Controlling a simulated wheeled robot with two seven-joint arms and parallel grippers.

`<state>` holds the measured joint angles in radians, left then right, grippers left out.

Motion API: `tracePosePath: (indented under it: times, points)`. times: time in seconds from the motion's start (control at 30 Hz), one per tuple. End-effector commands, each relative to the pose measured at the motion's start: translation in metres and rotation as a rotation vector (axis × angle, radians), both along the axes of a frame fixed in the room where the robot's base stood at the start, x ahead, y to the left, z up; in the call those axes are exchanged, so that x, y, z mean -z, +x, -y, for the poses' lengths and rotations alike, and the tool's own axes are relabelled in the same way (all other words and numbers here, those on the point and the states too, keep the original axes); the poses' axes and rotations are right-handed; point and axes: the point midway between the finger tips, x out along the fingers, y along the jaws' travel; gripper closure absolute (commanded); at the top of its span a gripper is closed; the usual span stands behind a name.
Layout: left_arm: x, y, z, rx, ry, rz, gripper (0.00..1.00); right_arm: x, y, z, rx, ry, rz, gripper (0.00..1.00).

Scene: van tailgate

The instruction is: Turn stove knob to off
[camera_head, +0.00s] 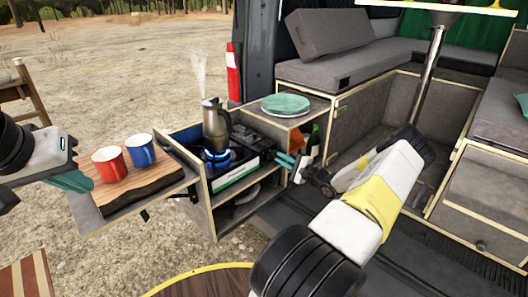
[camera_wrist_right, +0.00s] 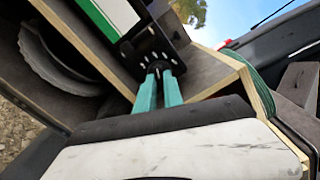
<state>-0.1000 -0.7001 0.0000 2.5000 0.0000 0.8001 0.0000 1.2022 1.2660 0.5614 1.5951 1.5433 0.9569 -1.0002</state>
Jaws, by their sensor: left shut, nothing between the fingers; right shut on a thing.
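The stove (camera_head: 236,178) stands on the fold-out kitchen unit, with a blue flame (camera_head: 214,156) burning under a metal coffee pot (camera_head: 216,124) that steams. My right gripper (camera_head: 281,158) is at the right end of the stove's front. In the right wrist view, its teal fingers (camera_wrist_right: 158,84) are shut on the small black knob (camera_wrist_right: 157,67), with white dial marks around it on the black panel. The knob is mostly hidden by the fingers. My left gripper (camera_head: 80,182) is shut and empty at the left edge of the wooden board.
A red mug (camera_head: 109,164) and a blue mug (camera_head: 140,150) stand on the wooden board (camera_head: 128,186). Teal plates (camera_head: 286,105) lie on the cabinet top behind the stove. Bottles (camera_head: 312,142) stand right of my right gripper. A round table edge (camera_head: 200,278) is in front.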

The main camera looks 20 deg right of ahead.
Motion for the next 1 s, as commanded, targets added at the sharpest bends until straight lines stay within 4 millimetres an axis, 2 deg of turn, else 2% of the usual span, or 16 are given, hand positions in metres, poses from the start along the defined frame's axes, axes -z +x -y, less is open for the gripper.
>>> tracePosePath:
  times: [0.27,0.47,1.0]
  points:
    - [0.0000,0.0000,0.0000,0.000,0.000,0.000,1.00,0.0003,-0.0003,-0.0002,0.000,0.032,-0.014,1.00]
    - [0.0000,0.0000,0.0000,0.000,0.000,0.000,1.00,0.0007,-0.0004,-0.0002,-0.001,0.128,-0.055,1.00]
    - [0.0000,0.0000,0.0000,0.000,0.000,0.000,1.00,0.0009,-0.0005,-0.0008,-0.001,0.582,-0.243,1.00]
